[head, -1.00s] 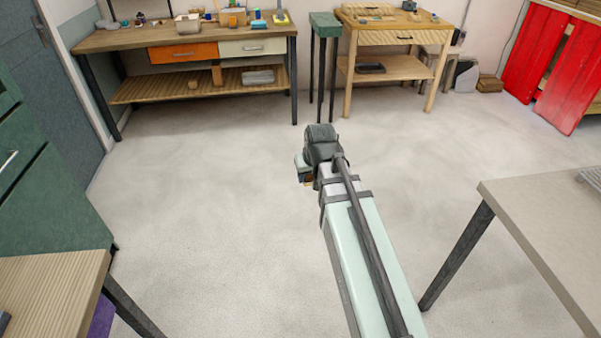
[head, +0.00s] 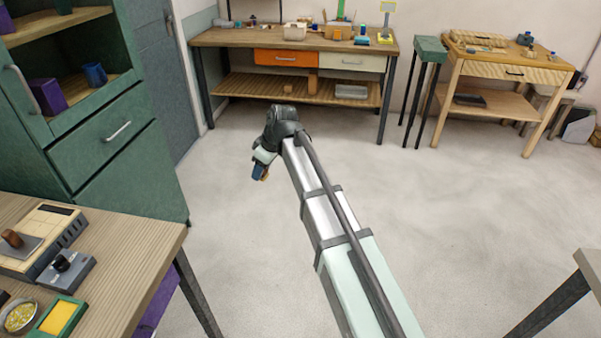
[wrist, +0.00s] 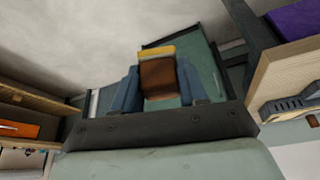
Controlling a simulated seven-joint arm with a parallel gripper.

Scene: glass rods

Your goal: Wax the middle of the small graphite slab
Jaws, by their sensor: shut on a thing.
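My gripper (head: 261,168) is out over the open floor, at the end of my extended arm. In the wrist view my gripper (wrist: 159,88) has its blue fingers shut on a brown block with a yellow edge (wrist: 158,78). The block's tip shows below the fingers in the head view (head: 264,174), apart from any surface. I cannot pick out the small graphite slab with certainty. A green-framed yellow pad (head: 57,318) lies on the near-left table.
The near-left table (head: 140,245) also bears a beige device (head: 40,222) with a brown knob, a grey box with a black knob (head: 66,268) and a bowl of yellow bits (head: 18,317). A green cabinet (head: 120,165) stands behind. A workbench (head: 225,38) is at the back; the middle floor is clear.

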